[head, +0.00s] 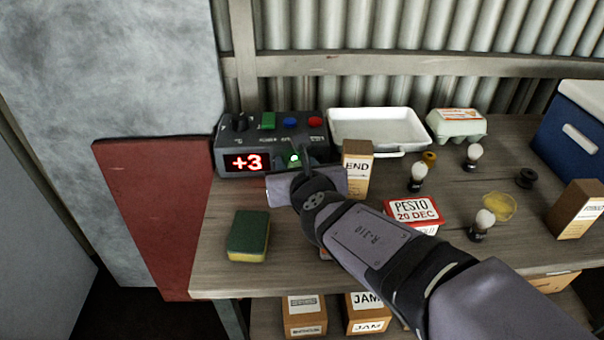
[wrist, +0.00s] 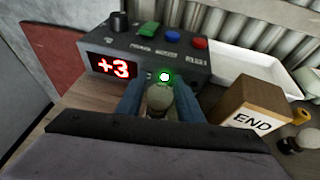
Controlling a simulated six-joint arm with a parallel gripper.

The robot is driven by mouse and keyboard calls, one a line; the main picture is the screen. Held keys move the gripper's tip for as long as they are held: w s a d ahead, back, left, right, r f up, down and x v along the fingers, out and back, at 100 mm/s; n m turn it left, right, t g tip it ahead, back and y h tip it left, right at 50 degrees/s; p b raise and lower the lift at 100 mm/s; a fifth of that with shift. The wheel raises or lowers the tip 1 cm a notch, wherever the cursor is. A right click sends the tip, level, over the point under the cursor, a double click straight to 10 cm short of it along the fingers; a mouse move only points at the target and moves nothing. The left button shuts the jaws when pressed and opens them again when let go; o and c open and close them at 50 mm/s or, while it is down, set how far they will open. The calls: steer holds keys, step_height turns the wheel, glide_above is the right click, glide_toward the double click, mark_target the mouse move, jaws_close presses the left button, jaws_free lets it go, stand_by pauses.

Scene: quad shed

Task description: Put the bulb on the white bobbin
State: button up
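My gripper (wrist: 158,92) is in front of the dark control box, and its two fingers point toward the box. A pale, rounded bulb (wrist: 158,100) sits between the fingers, which appear closed on its sides. In the head view my arm hides the held bulb. Three more bulbs with white globes and dark bases stand on the bench: one near the middle (head: 418,174), one farther back (head: 473,154) and one nearer the front (head: 483,220). I cannot make out a white bobbin. A black bobbin (head: 526,178) and a small yellow bobbin-like piece (head: 429,157) are at the right.
The control box (head: 268,140) shows +3, with a green light lit. A white tray (head: 377,130), END box (head: 357,168), PESTO box (head: 413,213), egg carton (head: 456,124), yellow disc (head: 499,206) and blue cooler (head: 572,135) crowd the bench. A sponge (head: 248,235) lies front left.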

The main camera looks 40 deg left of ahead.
steer(key=p+v, duration=0.2)
steer(key=v, duration=0.9)
